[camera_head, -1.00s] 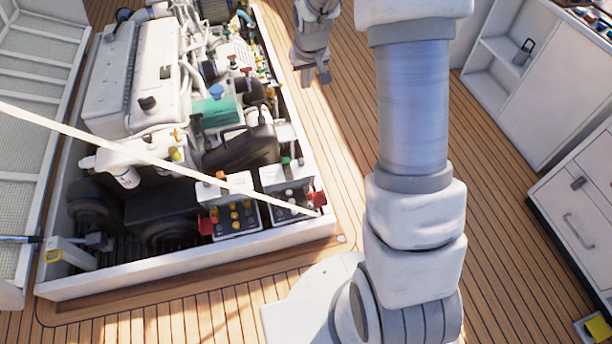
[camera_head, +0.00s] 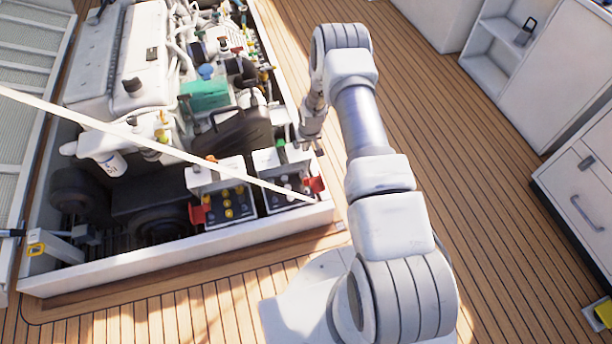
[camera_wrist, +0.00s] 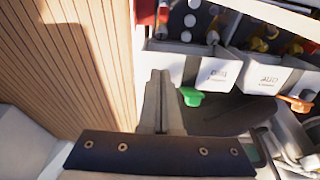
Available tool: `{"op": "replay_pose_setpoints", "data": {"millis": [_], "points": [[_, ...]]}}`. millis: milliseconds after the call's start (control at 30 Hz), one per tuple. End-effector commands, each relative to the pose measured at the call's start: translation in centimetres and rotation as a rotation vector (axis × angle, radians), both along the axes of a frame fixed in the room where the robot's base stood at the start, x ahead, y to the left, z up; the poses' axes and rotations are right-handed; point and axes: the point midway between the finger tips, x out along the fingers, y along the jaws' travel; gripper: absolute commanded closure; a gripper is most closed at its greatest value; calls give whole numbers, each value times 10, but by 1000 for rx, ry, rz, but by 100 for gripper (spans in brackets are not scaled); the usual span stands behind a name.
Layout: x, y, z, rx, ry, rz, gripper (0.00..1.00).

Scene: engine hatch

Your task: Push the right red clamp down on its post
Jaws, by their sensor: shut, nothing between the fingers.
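The right red clamp (camera_head: 315,185) sits at the right end of the right battery box, beside the hatch rim. A red part at the top left of the wrist view (camera_wrist: 146,12) appears to be this clamp, cut off by the frame edge; its post cannot be made out. A left red clamp (camera_head: 198,214) is on the left battery box. My gripper (camera_head: 318,150) is shut and empty, behind the right clamp in the head view and apart from it. Its closed fingers show in the wrist view (camera_wrist: 160,78), left of a green clamp.
The green clamp (camera_wrist: 190,97) is in front of the white labelled box (camera_wrist: 192,70). A pale bar (camera_head: 150,152) crosses diagonally over the battery boxes. The white hatch rim (camera_head: 180,252) borders the engine bay. Wooden deck (camera_head: 480,210) lies clear to the right.

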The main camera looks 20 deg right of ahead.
Motion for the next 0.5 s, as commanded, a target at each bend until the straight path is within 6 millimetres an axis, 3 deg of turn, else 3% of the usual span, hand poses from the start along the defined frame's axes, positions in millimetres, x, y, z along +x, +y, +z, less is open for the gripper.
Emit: {"op": "replay_pose_setpoints", "data": {"millis": [33,133,500], "points": [[-3,0,-14,1,2,-1,100],[-5,0,-26,2,4,-1,100],[-7,0,-30,4,5,-2,100]]}}
